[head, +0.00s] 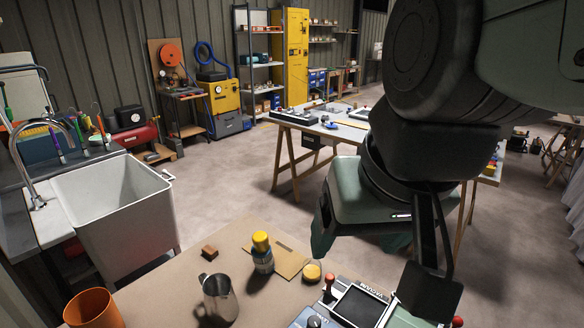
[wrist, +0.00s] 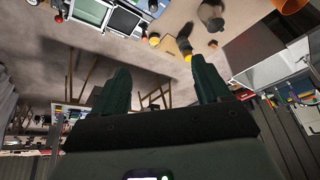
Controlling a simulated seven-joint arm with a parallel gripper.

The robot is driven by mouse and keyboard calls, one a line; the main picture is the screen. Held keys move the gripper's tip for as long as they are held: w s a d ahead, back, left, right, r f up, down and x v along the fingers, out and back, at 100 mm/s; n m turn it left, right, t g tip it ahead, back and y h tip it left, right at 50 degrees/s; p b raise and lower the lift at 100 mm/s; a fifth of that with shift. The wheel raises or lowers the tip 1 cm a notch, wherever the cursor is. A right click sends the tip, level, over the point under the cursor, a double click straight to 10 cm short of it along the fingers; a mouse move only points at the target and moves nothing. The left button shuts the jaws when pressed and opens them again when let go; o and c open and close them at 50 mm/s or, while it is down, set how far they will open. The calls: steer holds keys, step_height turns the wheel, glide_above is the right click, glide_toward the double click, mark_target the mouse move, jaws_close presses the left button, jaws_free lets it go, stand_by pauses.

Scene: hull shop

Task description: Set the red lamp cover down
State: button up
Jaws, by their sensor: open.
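My gripper (wrist: 163,72) is open, with its two green fingers apart and nothing between them. In the head view my gripper (head: 358,236) hangs in the air beyond the near bench and is partly hidden by my own arm. I cannot make out the red lamp cover for certain in either view. A small red piece (head: 457,321) shows at the bottom edge of the head view, right of the vacuum panel, too cut off to identify. A red-knobbed lever (head: 328,283) stands at the left of the vacuum panel (head: 358,306).
The near bench (head: 150,292) holds an orange cup (head: 95,308), a metal pitcher (head: 219,298), a yellow-capped bottle (head: 262,254), a small brown block (head: 209,252) and a yellow-topped jar (head: 312,271). A white sink (head: 118,205) is at left. A trestle table (head: 290,117) stands behind.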

steer(key=shift+s+d+r+t+h, duration=0.4)
steer(key=shift+d+r, duration=0.35)
